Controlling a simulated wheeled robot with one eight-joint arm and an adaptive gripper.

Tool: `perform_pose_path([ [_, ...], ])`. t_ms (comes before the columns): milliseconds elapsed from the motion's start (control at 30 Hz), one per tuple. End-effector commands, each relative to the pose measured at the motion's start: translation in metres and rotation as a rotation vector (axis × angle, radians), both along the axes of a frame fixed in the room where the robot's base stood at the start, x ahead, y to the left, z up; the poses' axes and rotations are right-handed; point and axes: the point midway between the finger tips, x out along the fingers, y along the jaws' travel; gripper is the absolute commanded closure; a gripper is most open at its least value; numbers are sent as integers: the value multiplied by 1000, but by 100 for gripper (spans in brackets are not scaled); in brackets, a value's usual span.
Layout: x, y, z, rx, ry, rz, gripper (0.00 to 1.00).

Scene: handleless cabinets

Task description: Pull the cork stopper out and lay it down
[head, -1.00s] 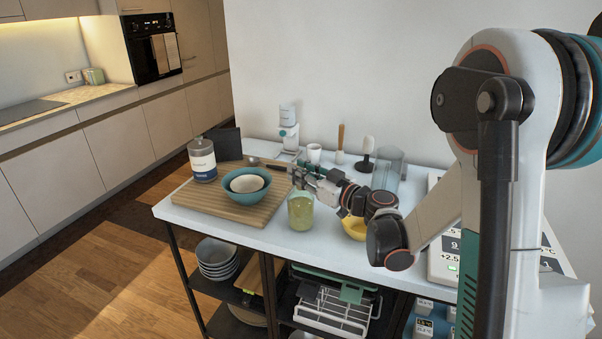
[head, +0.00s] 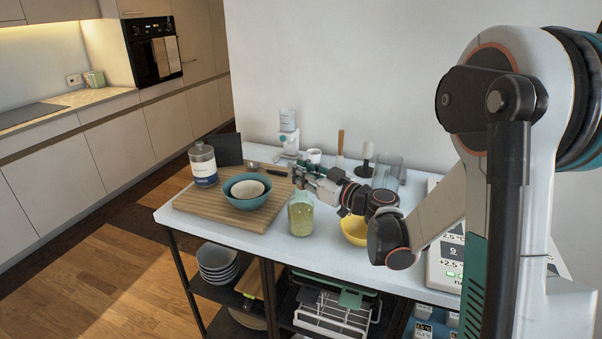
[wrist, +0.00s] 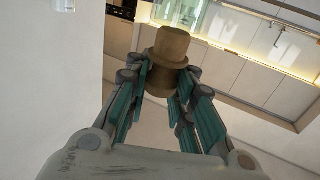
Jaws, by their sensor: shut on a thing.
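My gripper (head: 300,174) is shut on the brown cork stopper (wrist: 165,58), which stands between the fingertips in the wrist view. The cork's narrower end shows bare there, pointing to the top of the picture. A clear glass jar with yellow contents (head: 301,216) stands upright on the white table, directly below my gripper. What seems to be its greenish glass shows behind the cork in the wrist view (wrist: 190,12).
A yellow bowl (head: 353,231) stands right of the jar, under my wrist. A wooden board (head: 196,205) with a teal bowl (head: 245,201) and a labelled jar (head: 203,167) is at left. Several upright items line the back. The table's front strip is clear.

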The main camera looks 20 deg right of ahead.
Motion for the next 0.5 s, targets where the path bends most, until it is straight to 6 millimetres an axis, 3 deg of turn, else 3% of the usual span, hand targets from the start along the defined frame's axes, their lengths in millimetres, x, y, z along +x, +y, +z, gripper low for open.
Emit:
perform_pose_path([
  [500,0,0,18,0,0,0,100],
])
